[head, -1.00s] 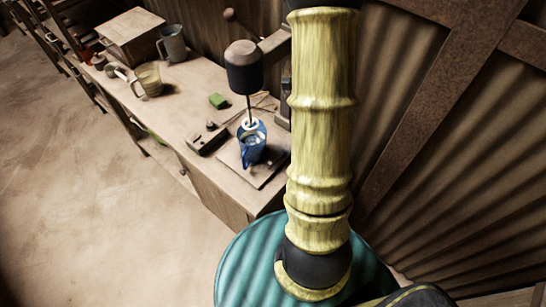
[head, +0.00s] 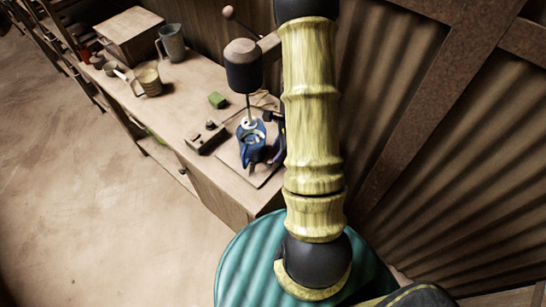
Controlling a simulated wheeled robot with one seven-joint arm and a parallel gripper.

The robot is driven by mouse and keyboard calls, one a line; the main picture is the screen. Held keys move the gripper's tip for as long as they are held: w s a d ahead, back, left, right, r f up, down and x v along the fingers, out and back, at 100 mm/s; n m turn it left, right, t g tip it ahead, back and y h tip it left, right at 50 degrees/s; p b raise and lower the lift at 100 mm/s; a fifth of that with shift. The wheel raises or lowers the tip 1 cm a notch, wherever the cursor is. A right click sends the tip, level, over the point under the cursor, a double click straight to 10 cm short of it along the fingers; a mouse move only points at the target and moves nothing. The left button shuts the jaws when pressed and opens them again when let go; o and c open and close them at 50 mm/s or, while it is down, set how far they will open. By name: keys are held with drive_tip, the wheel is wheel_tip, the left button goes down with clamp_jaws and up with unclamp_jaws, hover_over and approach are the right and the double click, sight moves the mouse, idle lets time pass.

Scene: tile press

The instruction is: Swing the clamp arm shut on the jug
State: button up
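The blue jug (head: 251,141) stands on a flat base plate (head: 262,174) on the bench. The press above it has a dark cylindrical head (head: 243,70) and a thin rod (head: 248,108) that reaches down to a white ring (head: 249,123) at the jug's mouth. A dark shape (head: 278,149) shows just right of the jug, partly behind my yellow arm; I cannot tell whether it is the clamp arm or my gripper. My arm covers the area right of the jug, so no fingertips show clearly.
A small device with a knob (head: 206,137) and a green block (head: 217,100) lie left of the press. A beige mug (head: 148,79), a grey jug (head: 172,43) and a wooden box (head: 130,35) stand farther back. A teal drum (head: 235,262) is in front. The floor at left is open.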

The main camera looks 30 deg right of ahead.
sight(270, 161)
drive_tip(key=x, duration=0.4)
drive_tip(key=shift+w+a+f, duration=0.1)
drive_tip(key=shift+a+f, duration=0.05)
drive_tip(key=shift+f, duration=0.15)
